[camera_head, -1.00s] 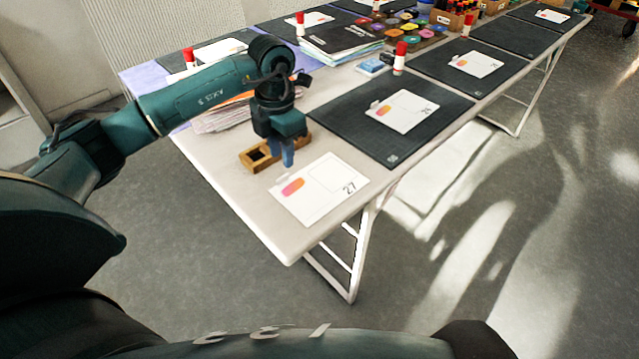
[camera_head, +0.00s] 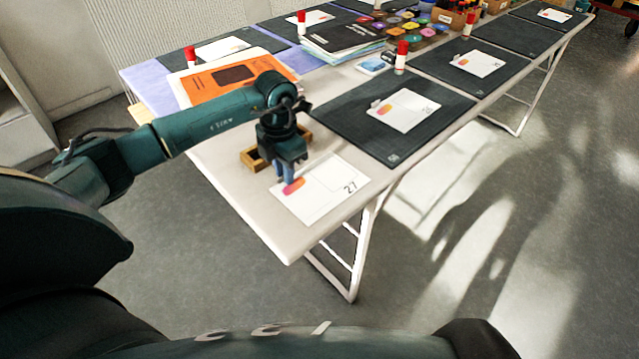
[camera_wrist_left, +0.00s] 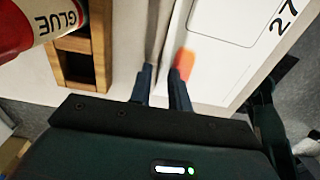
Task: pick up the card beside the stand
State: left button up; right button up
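The white card (camera_head: 325,192), marked 27 with an orange-pink patch, lies flat near the table's front corner. It also shows in the left wrist view (camera_wrist_left: 232,35). The small wooden stand (camera_head: 250,158) is just left of it, partly hidden by my left arm. In the wrist view the stand (camera_wrist_left: 75,62) shows its square openings, with a red and white glue stick (camera_wrist_left: 45,28) over it. My left gripper (camera_head: 286,180) points down at the card's stand-side edge. Its fingers (camera_wrist_left: 161,72) are apart, the right one by the orange patch. I cannot tell whether they touch the card. My right gripper is out of view.
A dark mat (camera_head: 350,115) with another white card (camera_head: 403,110) lies behind to the right. An orange folder (camera_head: 225,78) lies behind my left arm. A red-capped glue stick (camera_head: 401,60) stands near the mat. The table's front edge is close to the card.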

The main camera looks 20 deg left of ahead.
pick_arm(q)
grip_shut()
